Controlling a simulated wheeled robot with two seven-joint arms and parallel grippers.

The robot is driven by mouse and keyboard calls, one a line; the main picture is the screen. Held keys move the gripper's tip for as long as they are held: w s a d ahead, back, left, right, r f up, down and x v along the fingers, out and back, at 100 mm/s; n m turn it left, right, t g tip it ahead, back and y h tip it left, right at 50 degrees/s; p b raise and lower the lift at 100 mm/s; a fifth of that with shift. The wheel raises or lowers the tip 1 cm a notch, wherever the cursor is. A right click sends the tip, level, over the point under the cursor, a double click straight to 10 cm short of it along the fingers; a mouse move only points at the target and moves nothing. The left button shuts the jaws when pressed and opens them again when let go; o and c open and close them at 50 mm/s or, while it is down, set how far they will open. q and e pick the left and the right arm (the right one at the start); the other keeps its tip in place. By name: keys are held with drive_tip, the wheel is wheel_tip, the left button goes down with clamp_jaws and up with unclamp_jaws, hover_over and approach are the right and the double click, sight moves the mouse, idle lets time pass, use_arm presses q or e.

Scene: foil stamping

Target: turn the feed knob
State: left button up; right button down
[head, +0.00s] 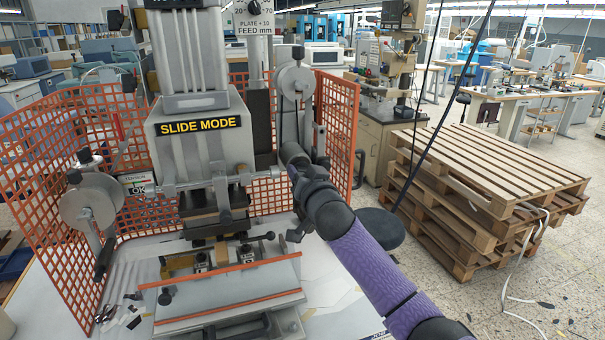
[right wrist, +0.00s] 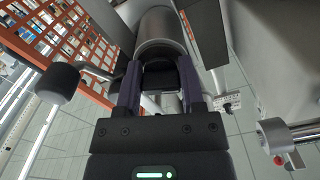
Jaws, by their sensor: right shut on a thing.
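The stamping machine (head: 195,140) stands at the left centre with its "SLIDE MODE" label facing me. My right gripper (head: 300,168) reaches in from the right to the machine's right side. In the right wrist view my right gripper (right wrist: 158,85) has its two fingers closed on a dark knob (right wrist: 158,74), which I take to be the feed knob. A grey cylinder (right wrist: 160,32) lies just beyond it. In the head view the knob is mostly hidden by my gripper. The feed scale plate (head: 255,22) is at the top. My left gripper is out of view.
An orange mesh guard (head: 338,130) stands behind and beside the machine. A foil reel (head: 295,80) is above my gripper, and another reel (head: 92,200) is at the left. A knobbed lever (right wrist: 62,82) is close left of my fingers. Stacked pallets (head: 480,180) stand at the right.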

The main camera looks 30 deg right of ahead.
drive_tip(key=n+p, duration=0.1)
drive_tip(key=n, duration=0.2)
drive_tip(key=shift+p, duration=0.3)
drive_tip(key=n+p, duration=0.1)
drive_tip(key=n, duration=0.3)
drive_tip(key=shift+d+r, duration=0.1)
drive_tip(key=shift+d, duration=0.05)
drive_tip(key=n+p, duration=0.1)
drive_tip(key=n, duration=0.2)
drive_tip(key=shift+n, duration=0.3)
drive_tip(key=shift+d+n+p, duration=0.15)
drive_tip(key=shift+n+p, duration=0.2)
drive_tip(key=shift+n, duration=1.05)
drive_tip(key=shift+c, duration=2.4)
unclamp_jaws()
